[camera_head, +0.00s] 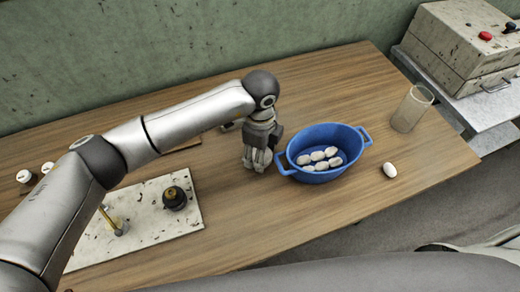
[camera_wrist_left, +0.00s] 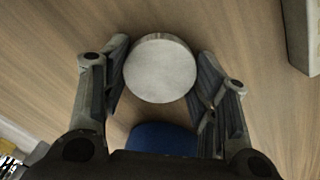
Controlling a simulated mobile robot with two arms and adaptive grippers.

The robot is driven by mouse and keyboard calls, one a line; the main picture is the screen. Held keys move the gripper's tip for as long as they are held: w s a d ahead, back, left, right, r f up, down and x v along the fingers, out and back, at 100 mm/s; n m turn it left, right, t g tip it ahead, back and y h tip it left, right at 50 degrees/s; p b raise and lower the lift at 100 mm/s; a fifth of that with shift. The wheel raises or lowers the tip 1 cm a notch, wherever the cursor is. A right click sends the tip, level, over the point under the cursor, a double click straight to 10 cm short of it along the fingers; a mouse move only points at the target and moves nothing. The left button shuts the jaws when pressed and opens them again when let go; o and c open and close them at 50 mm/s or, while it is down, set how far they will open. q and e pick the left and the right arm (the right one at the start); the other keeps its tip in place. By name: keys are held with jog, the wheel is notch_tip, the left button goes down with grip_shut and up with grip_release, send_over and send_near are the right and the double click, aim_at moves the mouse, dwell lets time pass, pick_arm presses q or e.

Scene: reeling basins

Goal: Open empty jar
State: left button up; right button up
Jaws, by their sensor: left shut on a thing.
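A clear, tall jar (camera_head: 411,108) stands upright at the right end of the table, behind a single white cocoon (camera_head: 389,170). It looks empty, and no lid shows on its top. My left gripper (camera_head: 258,160) points down close to the table, left of the blue basin. In the left wrist view its fingers (camera_wrist_left: 160,85) are shut on a round, pale grey lid (camera_wrist_left: 159,69), gripped at its sides. In the head view the fingers hide the lid. I cannot tell whether it touches the table. My right gripper is out of view.
A blue basin (camera_head: 357,160) with two handles holds several white cocoons, just right of my left gripper. A speckled board (camera_head: 140,240) with a dark knob (camera_head: 174,198) lies at the left. A worn box (camera_head: 465,45) stands beyond the right edge. The table's front middle is clear.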

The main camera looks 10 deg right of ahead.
pick_arm(q)
jog(key=o, duration=0.7)
jog(key=shift+f, duration=0.15)
jog(key=o, duration=0.4)
jog(key=shift+r, duration=0.7)
notch_tip(320, 180, up, 11)
jog(key=shift+r+b, duration=0.1)
jog(key=shift+b, duration=0.7)
